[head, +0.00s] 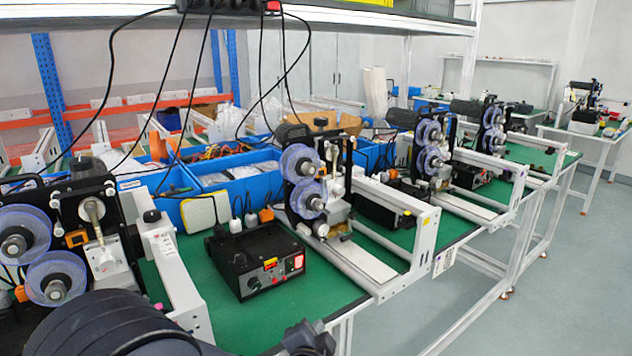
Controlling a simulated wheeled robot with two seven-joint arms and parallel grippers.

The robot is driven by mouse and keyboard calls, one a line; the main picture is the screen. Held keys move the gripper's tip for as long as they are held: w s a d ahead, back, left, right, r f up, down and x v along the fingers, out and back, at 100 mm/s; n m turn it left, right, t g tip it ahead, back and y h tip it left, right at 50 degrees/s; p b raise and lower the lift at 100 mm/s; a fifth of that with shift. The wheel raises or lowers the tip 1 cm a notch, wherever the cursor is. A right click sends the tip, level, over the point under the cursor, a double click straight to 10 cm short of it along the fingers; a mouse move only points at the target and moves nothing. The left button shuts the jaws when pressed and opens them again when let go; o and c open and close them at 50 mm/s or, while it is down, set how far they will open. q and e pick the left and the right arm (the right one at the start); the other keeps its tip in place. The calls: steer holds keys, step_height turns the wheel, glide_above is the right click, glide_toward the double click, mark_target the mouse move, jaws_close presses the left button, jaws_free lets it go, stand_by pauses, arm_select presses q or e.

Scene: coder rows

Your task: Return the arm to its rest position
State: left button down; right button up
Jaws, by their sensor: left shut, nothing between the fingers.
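My left arm enters at the bottom left of the head view as a dark ribbed shape. My left gripper (308,339) shows as a small dark form at the bottom edge, partly cut off by the frame. It is shut and empty, in front of the green table's near edge. My right gripper is out of view.
A green workbench (222,318) carries a row of coder machines with clear reels (305,180) and white rails (400,215). A black control box (258,262) sits between two machines. Blue bins (235,172) stand behind, with cables hanging above. Grey floor (560,290) at right is free.

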arm_select(q)
steer(key=s+a+r+n+g+h+p, duration=0.3)
steer(key=s+a+r+n+g+p, duration=0.15)
steer(key=s+a+r+n, duration=0.6)
steer(key=s+a+n+g, duration=0.1)
steer(key=s+a+g, duration=0.1)
steer(key=s+a, duration=0.3)
steer(key=s+a+f+n+g+y+p, duration=0.1)
steer(key=s+a, duration=0.4)
steer(key=s, duration=0.7)
steer(key=shift+a+f+n+g+y, duration=0.25)
steer(key=shift+n+g, duration=0.2)
steer(key=shift+n, duration=0.3)
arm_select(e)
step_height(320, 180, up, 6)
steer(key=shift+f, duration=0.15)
arm_select(q)
steer(key=shift+s, duration=0.1)
